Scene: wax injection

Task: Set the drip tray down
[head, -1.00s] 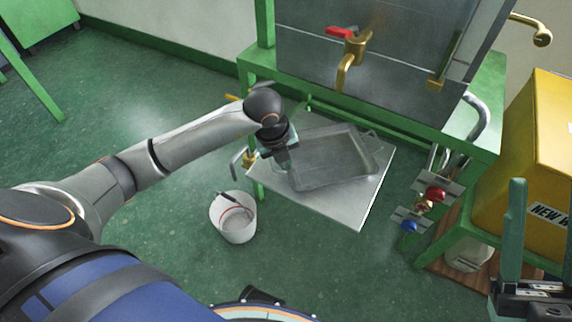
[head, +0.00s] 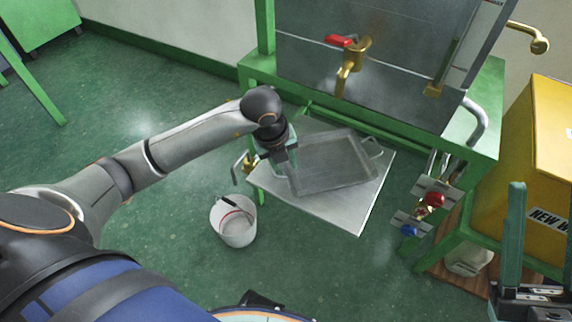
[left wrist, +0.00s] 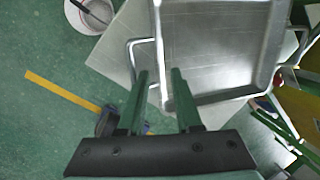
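The drip tray (head: 338,163) is a shallow grey metal pan with wire handles. It lies at a slant over a flat metal plate (head: 335,210) below the machine and appears to rest on it. My left gripper (head: 291,177) is at the tray's left edge. In the left wrist view its two green fingers (left wrist: 160,72) stand apart, with the tray's edge and corner (left wrist: 212,45) just beyond and between them; no finger visibly clamps the rim. Contact is unclear. My right gripper (head: 543,235) is open and empty at the lower right, partly cut off.
A white bucket (head: 234,222) stands on the green floor left of the plate. A brass tap with a red handle (head: 350,62) hangs above the tray. Red and blue valves (head: 433,200) and a yellow box (head: 535,165) are at the right. Green frame legs flank the plate.

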